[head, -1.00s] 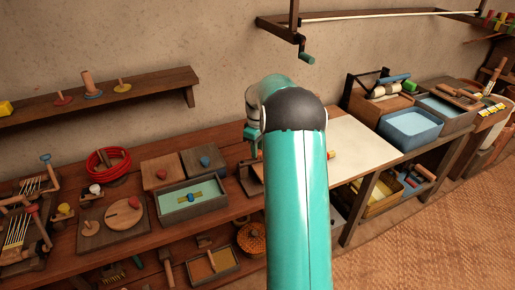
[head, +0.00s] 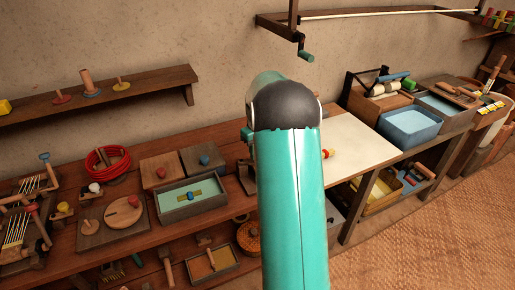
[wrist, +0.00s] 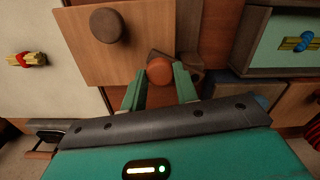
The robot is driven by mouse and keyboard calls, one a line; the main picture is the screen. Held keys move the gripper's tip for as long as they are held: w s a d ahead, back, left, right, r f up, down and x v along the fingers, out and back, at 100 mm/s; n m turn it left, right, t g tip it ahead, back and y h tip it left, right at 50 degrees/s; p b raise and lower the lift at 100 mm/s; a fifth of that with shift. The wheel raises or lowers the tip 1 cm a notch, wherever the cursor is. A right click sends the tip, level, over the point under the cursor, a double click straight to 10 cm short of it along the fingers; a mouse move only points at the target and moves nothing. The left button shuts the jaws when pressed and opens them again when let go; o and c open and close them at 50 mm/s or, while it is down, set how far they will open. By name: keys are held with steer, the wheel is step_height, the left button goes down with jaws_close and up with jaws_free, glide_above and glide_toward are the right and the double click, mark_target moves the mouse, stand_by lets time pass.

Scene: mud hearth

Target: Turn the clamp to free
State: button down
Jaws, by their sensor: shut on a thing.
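In the wrist view, my gripper (wrist: 159,86) has its two green fingers on either side of a round orange-red knob (wrist: 159,70). The knob sits at the fingertips, over a dark wooden piece (wrist: 188,62) that looks like part of the clamp. A light wooden board (wrist: 140,45) with a round brown knob (wrist: 107,25) lies beside it. I cannot tell from here which way the clamp points. In the head view, my arm hides the gripper and most of the clamp; only a dark wooden part (head: 246,178) shows left of the arm.
A grey tray with a blue floor (head: 168,214) holds a yellow bar with a blue knob (wrist: 300,43). A white board (head: 362,143) bears a small yellow-and-red piece (head: 328,153). Wooden lids with knobs (head: 160,172) and a red coil (head: 108,162) stand further left.

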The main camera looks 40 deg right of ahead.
steer(key=m, duration=0.1)
steer(key=s+a+m, duration=0.1)
steer(key=shift+a+r+m, duration=0.1)
steer(key=shift+a+m, duration=0.05)
steer(key=shift+m, duration=0.25)
steer(key=m, duration=0.1)
steer(key=a+m, duration=0.1)
steer(key=shift+s+a+m, duration=0.1)
steer(key=shift+s+m, duration=0.1)
steer(key=shift+m, duration=0.2)
steer(key=shift+a+m, duration=0.6)
steer(key=shift+m, duration=0.55)
steer(key=shift+a+m, duration=0.55)
steer(key=shift+m, duration=0.55)
steer(key=shift+a+m, duration=0.6)
steer(key=shift+m, duration=0.55)
steer(key=c, duration=1.1)
jaws_free()
steer(key=shift+o, duration=0.2)
steer(key=shift+s, duration=0.1)
step_height(320, 180, up, 14)
